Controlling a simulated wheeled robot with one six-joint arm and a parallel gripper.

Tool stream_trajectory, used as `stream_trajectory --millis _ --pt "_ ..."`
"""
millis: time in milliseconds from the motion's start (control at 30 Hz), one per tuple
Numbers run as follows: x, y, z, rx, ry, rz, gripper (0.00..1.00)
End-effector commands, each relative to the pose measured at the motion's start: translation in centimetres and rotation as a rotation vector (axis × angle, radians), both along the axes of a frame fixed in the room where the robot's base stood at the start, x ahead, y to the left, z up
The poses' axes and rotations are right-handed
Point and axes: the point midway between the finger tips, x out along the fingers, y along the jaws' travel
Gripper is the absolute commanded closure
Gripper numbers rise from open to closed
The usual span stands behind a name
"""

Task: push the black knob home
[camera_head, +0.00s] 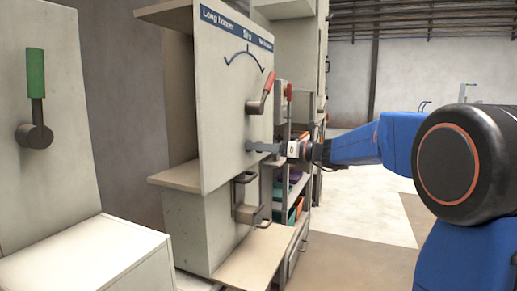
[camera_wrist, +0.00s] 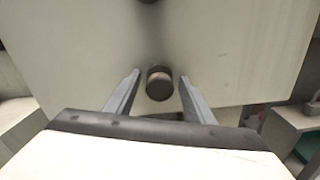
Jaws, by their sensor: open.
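The black knob (camera_wrist: 160,83) is a short dark cylinder standing out from the pale panel (camera_wrist: 230,60). In the wrist view it sits between the two fingertips of my gripper (camera_wrist: 159,78), with a gap on each side. In the head view my gripper (camera_head: 254,147) reaches the lower part of the panel from the right, below the red-handled lever. The fingers are open and hold nothing. The knob cannot be made out in the head view. How far it stands out from the panel is hard to tell.
A red-handled lever (camera_head: 264,92) is on the panel above my gripper. A green-handled lever (camera_head: 36,90) is on a cabinet at the left. A tan shelf (camera_head: 262,255) and metal handles (camera_head: 250,213) are below the panel. Open floor (camera_head: 370,200) lies at the right.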

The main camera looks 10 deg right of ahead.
Motion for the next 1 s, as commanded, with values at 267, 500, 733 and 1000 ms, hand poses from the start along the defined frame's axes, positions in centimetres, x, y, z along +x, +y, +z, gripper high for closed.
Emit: stream_trajectory --millis 267,500,733,1000 --pt "-2.2 -3.3 0.0 0.000 0.000 -0.003 0.51" --pt "-4.8 -6.7 0.0 -0.001 -0.001 -0.004 0.51" --pt "-7.1 -9.9 0.0 0.000 0.000 -0.003 0.51" --pt "-9.2 -12.8 0.0 0.001 0.000 -0.001 0.51"
